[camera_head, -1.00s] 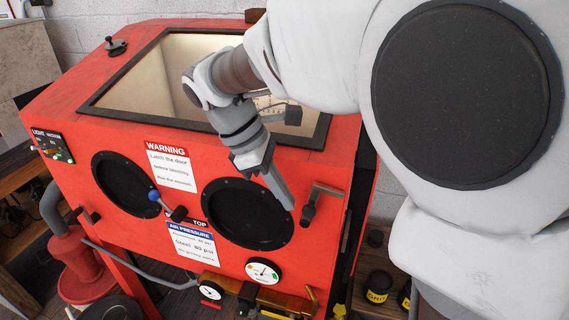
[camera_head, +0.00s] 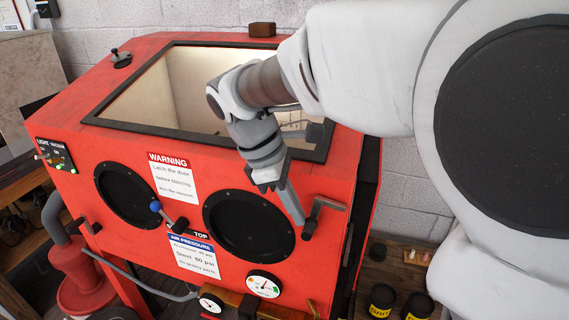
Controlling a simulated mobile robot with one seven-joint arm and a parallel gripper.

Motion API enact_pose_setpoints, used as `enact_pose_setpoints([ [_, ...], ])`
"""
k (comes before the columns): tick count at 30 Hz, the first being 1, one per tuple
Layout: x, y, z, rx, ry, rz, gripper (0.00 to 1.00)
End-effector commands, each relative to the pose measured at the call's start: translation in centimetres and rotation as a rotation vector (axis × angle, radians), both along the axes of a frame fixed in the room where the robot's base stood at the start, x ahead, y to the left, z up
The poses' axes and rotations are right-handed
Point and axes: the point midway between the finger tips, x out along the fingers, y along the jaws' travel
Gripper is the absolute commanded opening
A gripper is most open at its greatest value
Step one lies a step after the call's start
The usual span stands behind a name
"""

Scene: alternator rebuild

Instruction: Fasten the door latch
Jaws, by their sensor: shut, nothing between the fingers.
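The door latch (camera_head: 322,213) is a dark metal lever at the right end of the red cabinet's front face. The red blast cabinet (camera_head: 127,155) has a window on top and two round black glove ports. The door's edge is hard to make out.
A blue-knobbed lever (camera_head: 156,206) sticks out between the ports. A warning sign (camera_head: 173,178) and pressure gauges (camera_head: 264,284) are on the front. Black grit jars (camera_head: 382,298) stand on a wooden shelf at the lower right. A grey wall is behind.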

Motion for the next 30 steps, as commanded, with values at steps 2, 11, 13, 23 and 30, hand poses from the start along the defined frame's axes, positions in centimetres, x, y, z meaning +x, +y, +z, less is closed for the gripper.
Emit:
enact_pose_setpoints([
  [2,0.0,-0.1,0.0,0.013,-0.004,-0.001,0.0],
  [11,-0.2,-0.6,0.0,0.086,-0.031,-0.002,0.0],
  [13,-0.3,-0.8,0.0,0.121,-0.046,-0.005,0.0],
  [23,-1.1,-3.1,-0.7,0.385,-0.145,-0.008,0.0],
  [30,-1.7,-4.8,-1.7,0.594,-0.222,-0.003,0.0],
])
